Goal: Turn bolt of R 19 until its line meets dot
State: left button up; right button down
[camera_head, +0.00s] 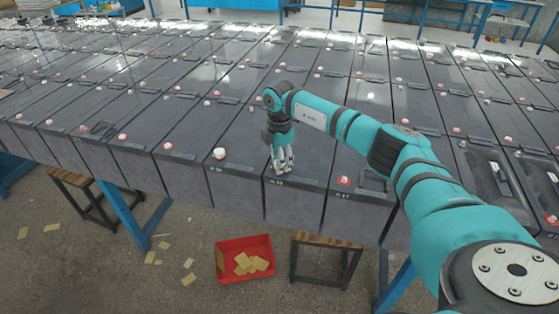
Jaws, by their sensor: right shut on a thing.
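My right gripper (281,166) points down onto the front edge of a dark grey battery (292,205) in the front row. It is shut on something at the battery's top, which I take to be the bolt. The fingers hide the bolt, its line and the dot. A small pale label (276,182) shows just in front of the fingers, too small to read surely as R 19. My left gripper is not in view.
Neighbouring batteries carry a white bolt cap (219,153) to the left and a red-ringed one (344,181) to the right. Below are a red crate (245,276) with yellowish pieces and wooden stools (327,241). Rows of batteries fill the space behind.

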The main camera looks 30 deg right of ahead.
jog(key=shift+r, duration=0.15)
jog(key=c, duration=0.9)
grip_release()
jog(key=shift+c, duration=0.2)
notch_tip(320, 180, up, 12)
